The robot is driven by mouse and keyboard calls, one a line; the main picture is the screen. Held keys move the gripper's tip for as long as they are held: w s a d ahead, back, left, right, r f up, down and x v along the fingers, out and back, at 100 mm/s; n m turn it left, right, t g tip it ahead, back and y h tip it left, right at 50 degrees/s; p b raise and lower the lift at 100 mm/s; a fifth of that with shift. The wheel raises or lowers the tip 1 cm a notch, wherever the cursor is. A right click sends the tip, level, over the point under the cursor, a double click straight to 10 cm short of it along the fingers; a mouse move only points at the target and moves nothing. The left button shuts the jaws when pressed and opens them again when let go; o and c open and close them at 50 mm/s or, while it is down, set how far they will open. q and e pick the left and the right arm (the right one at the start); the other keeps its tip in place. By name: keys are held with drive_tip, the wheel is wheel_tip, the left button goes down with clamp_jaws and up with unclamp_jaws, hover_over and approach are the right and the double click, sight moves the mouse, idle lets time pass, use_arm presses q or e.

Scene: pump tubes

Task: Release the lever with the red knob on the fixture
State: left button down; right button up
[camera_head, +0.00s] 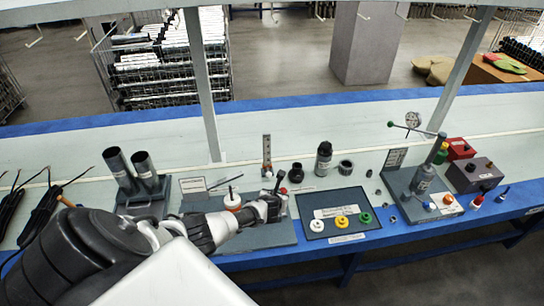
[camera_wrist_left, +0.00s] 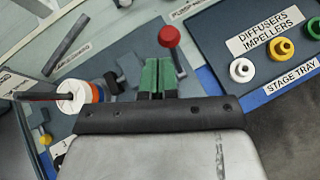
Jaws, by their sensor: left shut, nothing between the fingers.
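The fixture (camera_head: 262,238) is a grey base plate on the bench. Its lever carries a red knob (camera_head: 283,190), which also shows in the left wrist view (camera_wrist_left: 169,36). There the thin lever (camera_wrist_left: 177,62) runs from the knob down to the right of the green fingertips. My left gripper (camera_head: 274,201) is over the fixture, and its green fingers (camera_wrist_left: 158,78) are shut and empty. The fingertips are just beside the lever; I cannot tell whether they touch it. A white cylinder with an orange band (camera_wrist_left: 76,94) is left of the fingers. My right gripper is not in view.
The dark stage tray (camera_head: 357,198) with white, yellow and green rings lies right of the fixture. Two dark tubes (camera_head: 146,171) stand in a holder at left. A press with a gauge (camera_head: 422,178) stands further right. A metal upright stands (camera_head: 266,155) behind the fixture.

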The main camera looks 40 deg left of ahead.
use_arm(q)
drive_tip(key=s+r+p, duration=0.3)
drive_tip(key=r, duration=0.5)
drive_tip(key=shift+s+r, duration=0.3)
drive_tip(key=shift+r, duration=0.05)
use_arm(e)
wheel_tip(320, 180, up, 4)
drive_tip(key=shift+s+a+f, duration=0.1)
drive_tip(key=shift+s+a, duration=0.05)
use_arm(q)
drive_tip(key=shift+d, duration=0.1)
